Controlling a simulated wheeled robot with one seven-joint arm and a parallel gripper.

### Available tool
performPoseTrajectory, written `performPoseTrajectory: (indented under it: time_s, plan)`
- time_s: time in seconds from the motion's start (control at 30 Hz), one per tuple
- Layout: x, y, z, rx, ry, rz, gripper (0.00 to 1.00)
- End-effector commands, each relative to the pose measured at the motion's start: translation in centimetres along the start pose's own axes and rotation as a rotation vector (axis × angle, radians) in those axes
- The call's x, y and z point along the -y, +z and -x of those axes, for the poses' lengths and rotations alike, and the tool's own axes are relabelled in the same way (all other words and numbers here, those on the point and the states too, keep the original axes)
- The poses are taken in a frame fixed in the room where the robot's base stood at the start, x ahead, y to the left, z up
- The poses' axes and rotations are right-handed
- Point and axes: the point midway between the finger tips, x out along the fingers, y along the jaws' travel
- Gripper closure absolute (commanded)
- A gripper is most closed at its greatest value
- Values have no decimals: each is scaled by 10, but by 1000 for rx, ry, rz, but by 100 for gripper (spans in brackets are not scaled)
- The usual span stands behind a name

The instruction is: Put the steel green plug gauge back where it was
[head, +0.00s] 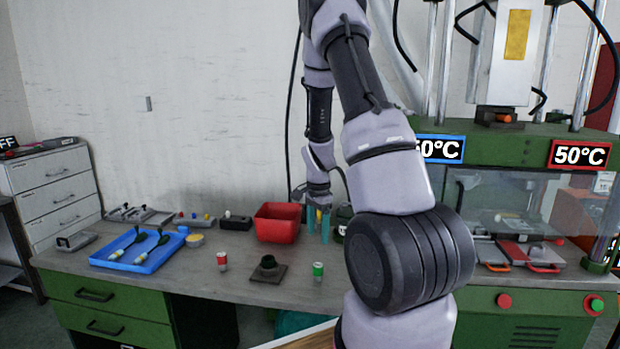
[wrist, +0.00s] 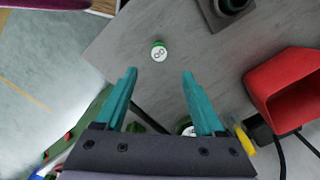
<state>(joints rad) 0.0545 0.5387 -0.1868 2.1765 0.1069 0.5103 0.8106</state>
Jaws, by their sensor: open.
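A small green and silver cylinder (head: 318,271), which looks like the green plug gauge, stands upright near the front of the workbench. In the wrist view its pale top with a green rim (wrist: 159,51) shows beyond the fingertips, between their lines. My gripper (head: 318,238) is open and empty, pointing down above the bench, behind the green cylinder. Its teal fingers (wrist: 159,73) hold nothing in the wrist view. A similar red and silver cylinder (head: 222,261) stands further left. A dark square block with a round raised socket (head: 268,269) sits between the two cylinders; part of it shows in the wrist view (wrist: 232,8).
A red bin (head: 277,222) stands left of my gripper. A dark green jar (head: 342,216) is close behind it, partly hidden by my arm. A blue tray (head: 130,262) with tools lies at the left. The green press (head: 500,150) fills the right. Bench around the green cylinder is clear.

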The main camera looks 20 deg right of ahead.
Motion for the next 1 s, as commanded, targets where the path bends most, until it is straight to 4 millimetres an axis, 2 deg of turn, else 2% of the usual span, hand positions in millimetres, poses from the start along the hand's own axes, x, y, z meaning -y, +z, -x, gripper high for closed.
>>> performPoseTrajectory:
  time_s: [0.13,0.27,0.4,0.6,0.8,1.0]
  plan:
    - [5,14,47,3,-68,75,29]
    - [2,37,112,1,-163,201,29]
    - [-15,64,180,-18,-265,355,29]
    - [-57,105,260,-75,-403,577,29]
    - [-111,141,314,-166,-519,791,29]
    - [-152,163,337,-247,-585,934,29]
